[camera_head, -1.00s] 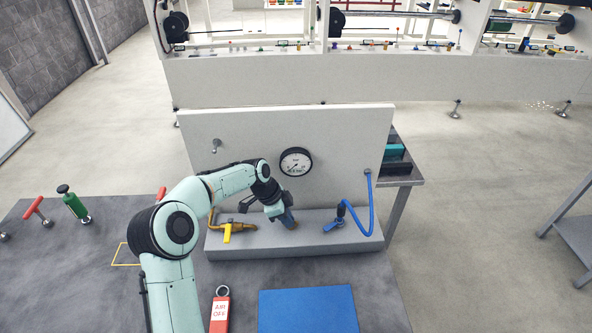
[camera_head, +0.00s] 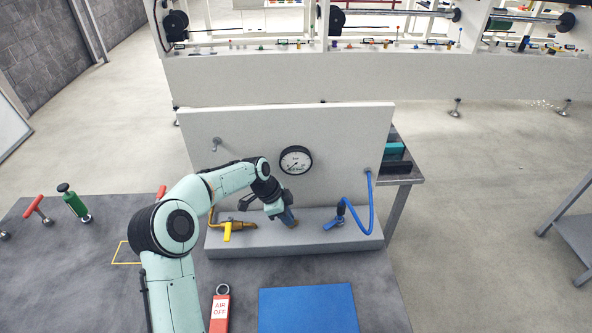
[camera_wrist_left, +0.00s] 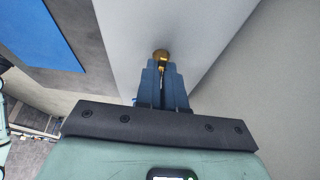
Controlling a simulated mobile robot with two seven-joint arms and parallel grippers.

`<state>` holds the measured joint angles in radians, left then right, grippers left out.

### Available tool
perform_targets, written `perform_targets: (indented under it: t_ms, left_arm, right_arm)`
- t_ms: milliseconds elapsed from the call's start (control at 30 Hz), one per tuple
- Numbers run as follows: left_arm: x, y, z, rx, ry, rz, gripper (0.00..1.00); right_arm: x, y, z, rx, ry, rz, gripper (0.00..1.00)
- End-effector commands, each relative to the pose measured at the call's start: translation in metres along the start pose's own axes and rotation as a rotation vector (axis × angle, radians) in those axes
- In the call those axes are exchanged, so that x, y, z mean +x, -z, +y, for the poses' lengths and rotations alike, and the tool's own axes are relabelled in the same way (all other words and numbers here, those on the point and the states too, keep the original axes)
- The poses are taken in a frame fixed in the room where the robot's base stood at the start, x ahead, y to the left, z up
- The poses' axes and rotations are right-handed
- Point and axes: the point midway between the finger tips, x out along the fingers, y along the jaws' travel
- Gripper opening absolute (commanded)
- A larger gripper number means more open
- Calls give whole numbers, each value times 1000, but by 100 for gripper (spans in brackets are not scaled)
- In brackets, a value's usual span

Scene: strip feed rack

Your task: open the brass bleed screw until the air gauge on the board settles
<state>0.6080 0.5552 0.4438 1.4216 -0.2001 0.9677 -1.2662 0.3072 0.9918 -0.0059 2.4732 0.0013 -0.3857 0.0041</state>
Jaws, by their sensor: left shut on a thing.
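The brass bleed screw (camera_wrist_left: 161,55) shows in the left wrist view between the tips of my left gripper (camera_wrist_left: 161,68). My left gripper (camera_head: 287,219) is shut on it, low in front of the white board (camera_head: 235,165) in the head view. There the fingers hide most of the screw. The round air gauge (camera_head: 296,160) is on the board, above and slightly right of the gripper. Its dark needle points to the lower left; the numbers are too small to read. My right gripper is not in view.
A yellow-handled valve (camera_head: 227,231) is left of the gripper and a blue-handled valve (camera_head: 334,223) with a blue hose is to the right, on the grey ledge (camera_head: 300,245). A red "AIR OFF" tag (camera_head: 220,312) and a blue mat (camera_head: 308,310) lie in front.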

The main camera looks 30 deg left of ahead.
Motion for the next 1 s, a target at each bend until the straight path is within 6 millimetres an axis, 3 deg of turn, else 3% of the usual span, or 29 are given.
perform_targets:
  t_ms: [567,600,1000]
  left_arm:
    - [0,0,0,2,-1,-1,0]
    - [0,0,0,2,-1,-1,17]
    - [-6,3,0,1,1,0,17]
  right_arm:
    - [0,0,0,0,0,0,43]
    - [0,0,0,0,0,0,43]
    - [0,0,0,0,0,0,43]
